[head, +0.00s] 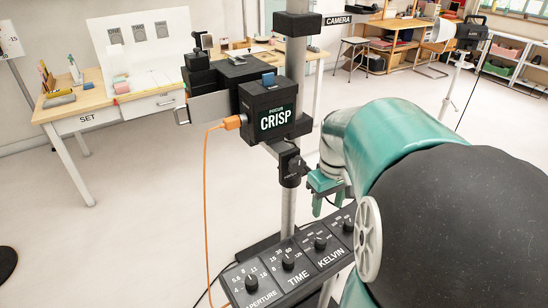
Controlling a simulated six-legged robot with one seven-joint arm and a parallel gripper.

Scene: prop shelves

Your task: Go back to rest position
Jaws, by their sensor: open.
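My green and black arm fills the right side of the head view. My gripper (329,192) shows past the arm, just right of the camera stand's pole (290,110). Its green fingers are apart and I see nothing held between them. Part of the gripper is hidden behind my arm. The black camera rig (268,112) marked CRISP is clamped on the pole, up and left of my gripper, with an orange cable (206,200) plugged into its left side.
A black dial panel (290,262) marked APERTURE, TIME and KELVIN stands below my gripper, close to the arm. A wooden table (95,105) marked SET is at the back left. Stools (353,48) and shelves stand at the back right. The floor (130,240) at left is mostly clear.

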